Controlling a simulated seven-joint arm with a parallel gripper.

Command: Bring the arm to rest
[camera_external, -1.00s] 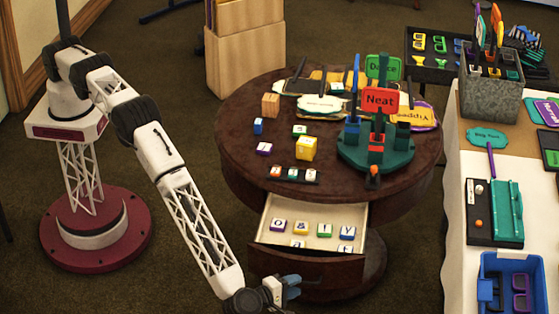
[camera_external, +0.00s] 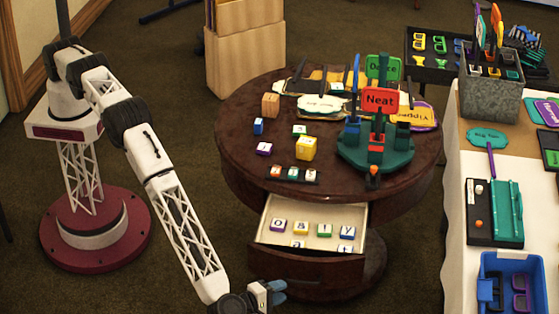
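My gripper (camera_external: 280,292) is at the bottom of the external view, just in front of the open drawer (camera_external: 307,264) of the round dark table (camera_external: 240,150). Its blue fingertips point right and look empty. They are small and close together, and I cannot tell whether they are open or shut. The arm reaches down from its base at the left. The drawer is pulled out and holds several letter cubes, among them a purple-edged one (camera_external: 279,225).
On the table are loose cubes, a yellow block (camera_external: 306,148), a black rack (camera_external: 292,174) with cubes, and a green round stand (camera_external: 352,154) with a red "Neat" sign (camera_external: 380,101). A white-covered table (camera_external: 450,250) with a blue bin (camera_external: 508,265) stands right. Carpet is clear at lower left.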

